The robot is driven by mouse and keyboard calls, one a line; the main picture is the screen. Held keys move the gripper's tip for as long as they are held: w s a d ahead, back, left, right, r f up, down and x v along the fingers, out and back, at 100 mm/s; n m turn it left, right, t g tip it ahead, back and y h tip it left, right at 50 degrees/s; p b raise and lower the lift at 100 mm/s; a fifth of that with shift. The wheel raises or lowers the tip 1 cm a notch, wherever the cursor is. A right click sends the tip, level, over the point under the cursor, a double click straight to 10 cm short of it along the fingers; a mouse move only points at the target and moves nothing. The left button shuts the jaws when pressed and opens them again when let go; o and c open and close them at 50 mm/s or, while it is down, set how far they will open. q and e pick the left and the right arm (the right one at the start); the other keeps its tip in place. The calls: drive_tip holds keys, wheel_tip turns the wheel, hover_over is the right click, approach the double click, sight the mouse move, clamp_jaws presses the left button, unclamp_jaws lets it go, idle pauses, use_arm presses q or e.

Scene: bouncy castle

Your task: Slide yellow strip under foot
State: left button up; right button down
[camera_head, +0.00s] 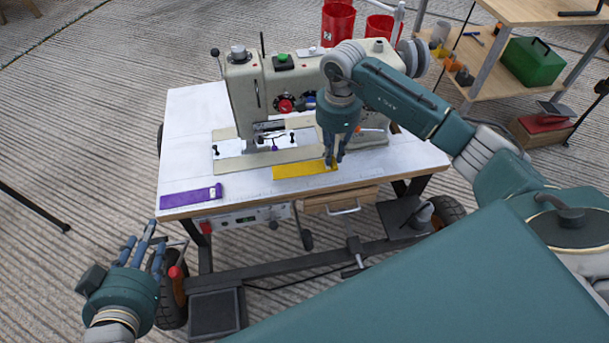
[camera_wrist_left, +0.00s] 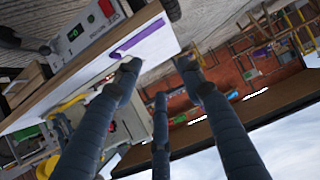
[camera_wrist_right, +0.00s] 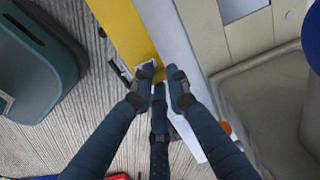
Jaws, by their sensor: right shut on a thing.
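The yellow strip (camera_head: 300,170) lies on the white table near its front edge, in front of the sewing machine's pale base plate. My right gripper (camera_head: 331,164) is shut on the strip's right end; the strip (camera_wrist_right: 130,35) also shows in the right wrist view, running away from the fingertips (camera_wrist_right: 158,80). The foot area (camera_head: 270,140) under the machine head is small and partly hard to make out. A purple strip (camera_head: 190,197) lies at the table's front left. My left gripper (camera_head: 142,245) is empty, fingers spread, off the table at the lower left.
The sewing machine (camera_head: 300,90) stands on the white table (camera_head: 190,120). A control box (camera_head: 240,220) and a drawer (camera_head: 340,200) hang under the front edge. Red buckets (camera_head: 338,22) stand behind. A shelf with a green box (camera_head: 532,62) is at the right.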

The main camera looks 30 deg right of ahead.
drive_tip(key=shift+r+p, duration=0.4)
drive_tip(key=shift+r, duration=0.2)
use_arm(q)
drive_tip(key=s+f, duration=0.1)
drive_tip(key=s+a+f+g, duration=0.1)
drive_tip(key=s+f+g, duration=0.1)
drive_tip(key=f, duration=0.1)
drive_tip(key=shift+s+a+y, duration=0.25)
drive_tip(key=shift+y, duration=0.05)
